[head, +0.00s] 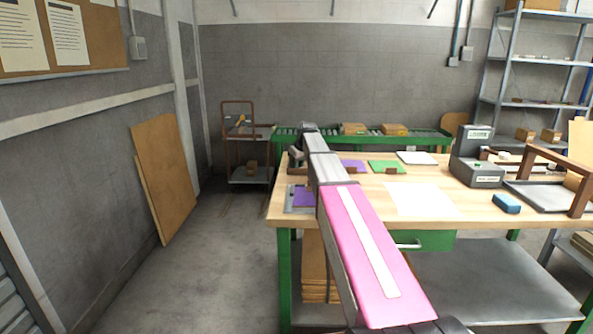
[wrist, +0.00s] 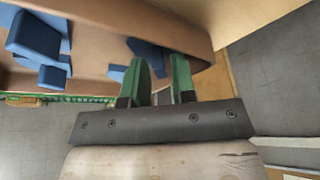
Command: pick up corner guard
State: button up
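In the wrist view several blue blocky pieces (wrist: 36,38) lie inside a brown open container; they may be the corner guards, but I cannot tell for sure. One blue piece (wrist: 149,52) is partly behind the left finger. My gripper (wrist: 164,72) has two green fingers apart, with a gap between them and nothing seen held. The fingers overlap the container in the picture; whether they touch anything is unclear. In the head view my arm stretches away over the left end of the workbench, and its links hide most of the gripper.
The wooden workbench (head: 425,200) carries purple and green sheets, a blue block (head: 506,204) and a grey machine (head: 476,160). Behind it a green conveyor (head: 425,142) holds cardboard boxes (head: 394,129). A cart (head: 250,175) stands left of it.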

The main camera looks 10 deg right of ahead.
grip_shut()
jog(key=shift+r, duration=0.1)
